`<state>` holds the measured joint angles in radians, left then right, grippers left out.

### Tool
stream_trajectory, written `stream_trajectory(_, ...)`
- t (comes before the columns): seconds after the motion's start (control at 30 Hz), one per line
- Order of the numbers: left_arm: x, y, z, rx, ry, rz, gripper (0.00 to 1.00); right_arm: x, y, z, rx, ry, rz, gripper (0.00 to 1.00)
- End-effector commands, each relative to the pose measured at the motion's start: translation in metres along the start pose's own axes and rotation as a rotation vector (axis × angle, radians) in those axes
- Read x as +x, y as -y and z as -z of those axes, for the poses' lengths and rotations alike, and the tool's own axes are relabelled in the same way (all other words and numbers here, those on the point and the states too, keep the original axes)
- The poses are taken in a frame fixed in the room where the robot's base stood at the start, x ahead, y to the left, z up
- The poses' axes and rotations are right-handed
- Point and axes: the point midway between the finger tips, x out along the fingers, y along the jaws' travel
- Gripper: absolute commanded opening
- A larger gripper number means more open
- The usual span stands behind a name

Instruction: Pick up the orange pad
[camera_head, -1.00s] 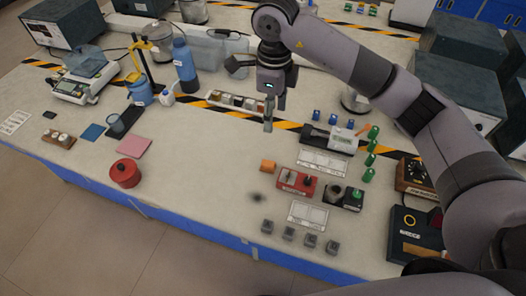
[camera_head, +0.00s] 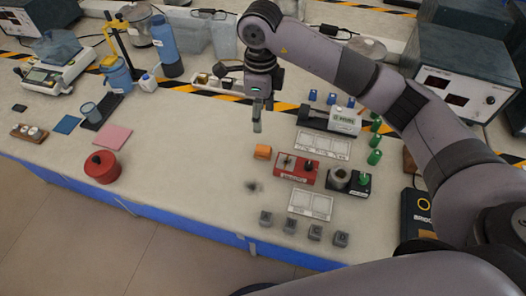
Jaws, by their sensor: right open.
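The orange pad (camera_head: 262,152) is a small orange block lying on the pale bench top, just left of a red switch box. My right gripper (camera_head: 257,126) points down above the bench, a little behind the pad in the picture. It is open and empty, and apart from the pad. It is seen nearly edge-on, so its two fingers overlap. My left gripper is not in view.
The red switch box (camera_head: 296,168) stands close to the pad's right. A row of small grey blocks (camera_head: 290,226) lies near the front edge. A red round container (camera_head: 102,167) and a pink sheet (camera_head: 112,137) are at left. The bench left of the pad is clear.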

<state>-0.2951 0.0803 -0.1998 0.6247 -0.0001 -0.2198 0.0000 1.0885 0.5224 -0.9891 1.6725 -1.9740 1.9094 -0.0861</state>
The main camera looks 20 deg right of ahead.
Motion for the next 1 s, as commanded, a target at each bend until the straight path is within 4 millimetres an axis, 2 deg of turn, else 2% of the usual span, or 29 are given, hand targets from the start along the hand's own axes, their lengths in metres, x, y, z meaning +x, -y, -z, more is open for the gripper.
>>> stream_trajectory(0.2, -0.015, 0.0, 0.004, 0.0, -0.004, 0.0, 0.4, 0.048, -0.001, 0.001, 0.001, -0.004, -0.005, 0.53)
stream_trajectory(0.4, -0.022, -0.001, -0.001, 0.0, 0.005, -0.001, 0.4, 0.083, -0.001, 0.0, 0.0, -0.003, -0.003, 0.53)
stream_trajectory(0.67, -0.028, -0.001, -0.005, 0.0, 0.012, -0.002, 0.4, 0.102, -0.001, -0.001, 0.0, -0.002, -0.004, 0.53)
stream_trajectory(0.83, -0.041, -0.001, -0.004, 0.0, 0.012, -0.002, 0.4, 0.127, -0.001, -0.004, 0.001, -0.003, -0.005, 0.53)
stream_trajectory(1.0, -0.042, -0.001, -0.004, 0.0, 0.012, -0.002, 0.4, 0.145, 0.0, -0.004, 0.0, -0.001, -0.001, 0.53)
